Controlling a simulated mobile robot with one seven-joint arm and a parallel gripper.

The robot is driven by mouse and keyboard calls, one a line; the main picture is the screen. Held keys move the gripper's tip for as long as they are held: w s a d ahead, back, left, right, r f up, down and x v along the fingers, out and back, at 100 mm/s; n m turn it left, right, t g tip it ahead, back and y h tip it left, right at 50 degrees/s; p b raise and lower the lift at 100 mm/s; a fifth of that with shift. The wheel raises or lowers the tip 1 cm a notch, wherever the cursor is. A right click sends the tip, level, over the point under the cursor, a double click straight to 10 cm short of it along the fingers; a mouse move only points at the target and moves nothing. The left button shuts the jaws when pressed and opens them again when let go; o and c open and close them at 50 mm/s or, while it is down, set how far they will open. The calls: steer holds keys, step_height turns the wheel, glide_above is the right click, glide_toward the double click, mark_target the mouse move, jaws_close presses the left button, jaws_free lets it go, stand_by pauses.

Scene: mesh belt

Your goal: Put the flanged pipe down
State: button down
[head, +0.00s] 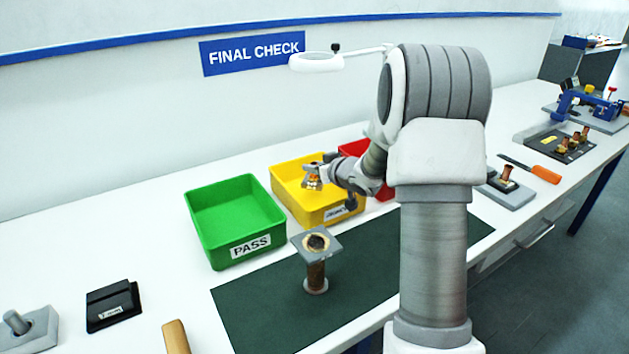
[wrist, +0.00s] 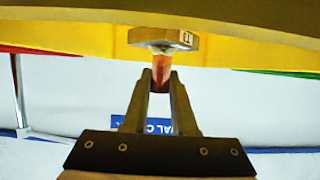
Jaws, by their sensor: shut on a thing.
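In the head view the held pipe (head: 312,184) is small and partly hidden by the fingers. I cannot tell whether it touches the bin. Another flanged piece (head: 316,270), brown with a grey square top plate, stands upright on the dark green mat (head: 265,309).
The green PASS bin (head: 250,246) stands left of the yellow bin. A red bin (head: 354,147) is partly hidden behind my arm. A magnifier lamp (head: 318,62) hangs behind. A black block (head: 112,305) and a tan handle (head: 176,337) lie at left. The mat's left part is clear.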

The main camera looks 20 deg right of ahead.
mark_target(314, 180)
steer(key=shift+f+b, duration=0.4)
steer(key=shift+f, duration=1.35)
steer(key=shift+f, duration=0.15)
steer(key=c, duration=0.7)
jaws_free()
steer(key=shift+s+d+r, duration=0.15)
steer(key=shift+s+r, duration=0.15)
steer(key=shift+s, duration=0.05)
steer(key=p+v, duration=0.1)
steer(key=v, duration=1)
steer(key=shift+s, duration=0.15)
